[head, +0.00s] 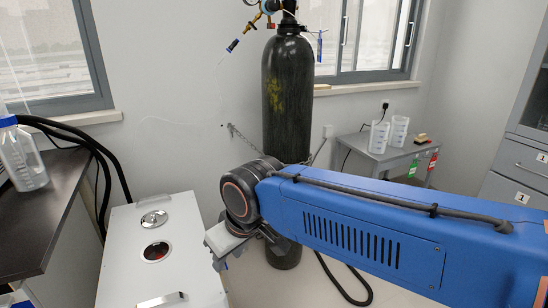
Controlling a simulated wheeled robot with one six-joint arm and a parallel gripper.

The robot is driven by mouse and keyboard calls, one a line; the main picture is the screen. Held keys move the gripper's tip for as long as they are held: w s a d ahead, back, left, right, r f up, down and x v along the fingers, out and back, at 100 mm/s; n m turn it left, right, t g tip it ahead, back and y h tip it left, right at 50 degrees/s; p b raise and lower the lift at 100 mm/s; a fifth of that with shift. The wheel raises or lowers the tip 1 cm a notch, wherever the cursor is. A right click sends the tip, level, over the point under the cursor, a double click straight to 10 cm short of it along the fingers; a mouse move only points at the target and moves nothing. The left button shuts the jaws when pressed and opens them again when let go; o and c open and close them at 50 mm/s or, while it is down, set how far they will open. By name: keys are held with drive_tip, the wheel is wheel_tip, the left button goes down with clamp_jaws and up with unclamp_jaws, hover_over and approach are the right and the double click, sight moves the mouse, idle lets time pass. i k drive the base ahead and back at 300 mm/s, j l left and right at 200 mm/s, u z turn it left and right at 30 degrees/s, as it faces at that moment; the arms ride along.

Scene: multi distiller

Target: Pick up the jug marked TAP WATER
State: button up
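Two clear jugs stand side by side on a small grey table at the back right: the left jug (379,138) and the right jug (399,131). Both are upright and have blue marks, too small to read, so I cannot tell which is marked TAP WATER. My blue arm crosses the front from the right. The end of my arm, with my gripper (221,247), is at the left of the arm, beside the white box and well away from the jugs. The fingers are mostly hidden, so their opening does not show.
The grey table (362,148) carries a green tag (413,168) and a red tag (432,162). A tall black gas cylinder (288,100) stands mid-room. A white box (122,270) stands left, near a dark counter (38,225) with a blue-capped bottle (22,158). Cabinets (519,165) stand right.

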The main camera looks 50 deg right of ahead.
sight(379, 130)
drive_tip(key=j+z, duration=0.1)
drive_tip(key=z, duration=0.3)
drive_tip(key=k+j+z, duration=0.1)
drive_tip(key=z, duration=0.3)
drive_tip(key=j+z, duration=0.1)
drive_tip(key=z, duration=0.3)
drive_tip(key=k+z, duration=0.1)
drive_tip(key=z, duration=0.25)
drive_tip(key=i+z, duration=0.1)
drive_tip(key=z, duration=0.15)
drive_tip(key=i+z, duration=0.1)
drive_tip(key=z, duration=0.15)
